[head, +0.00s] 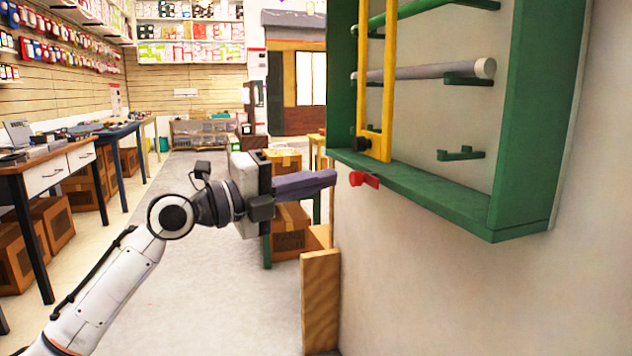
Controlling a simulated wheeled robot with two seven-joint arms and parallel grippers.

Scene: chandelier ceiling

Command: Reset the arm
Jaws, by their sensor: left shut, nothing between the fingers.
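My left arm comes in from the lower left, bent at its wrist. My left gripper (306,184) points to the right, with its fingers together and nothing between them. Its tip is in front of the edge of the pale wall, just left of a red hook-like piece (364,180) under the green frame. I cannot tell whether the tip touches anything. My right gripper is not in view.
A green wall frame (430,185) with a yellow upright (389,80) and a grey roller (425,72) hangs at the right. A wooden board (320,300) stands below. Cardboard boxes (291,240) sit behind my gripper. Desks (50,165) line the left; the grey floor between is clear.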

